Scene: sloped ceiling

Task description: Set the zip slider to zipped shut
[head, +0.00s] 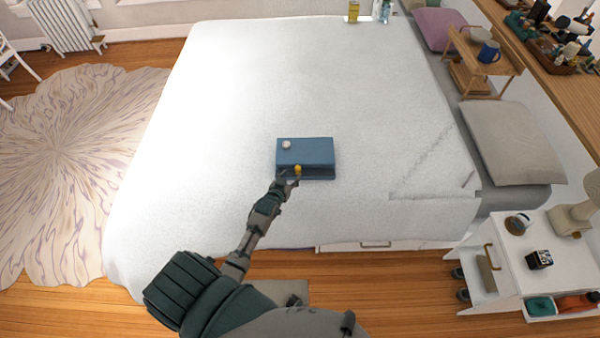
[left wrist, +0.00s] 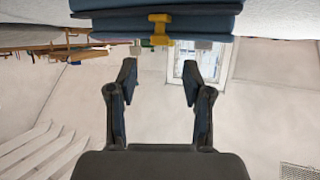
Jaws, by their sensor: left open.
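A blue box-shaped case (head: 305,152) lies on the white bed, with a dark band along its front side. The yellow zip slider (head: 298,169) sits on that front side, left of its middle. In the left wrist view the slider (left wrist: 159,29) hangs at the edge of the case (left wrist: 205,22), ahead of the fingers. My left gripper (head: 289,181) is at the front of the case, close to the slider. Its two fingers (left wrist: 160,84) are apart with nothing between them, and the slider lies beyond the tips. Contact cannot be told. My right gripper is not in view.
A small round pale object (head: 286,145) lies on top of the case. The bed (head: 240,100) is clear around it. A white side table (head: 520,262) with several small objects stands at the right.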

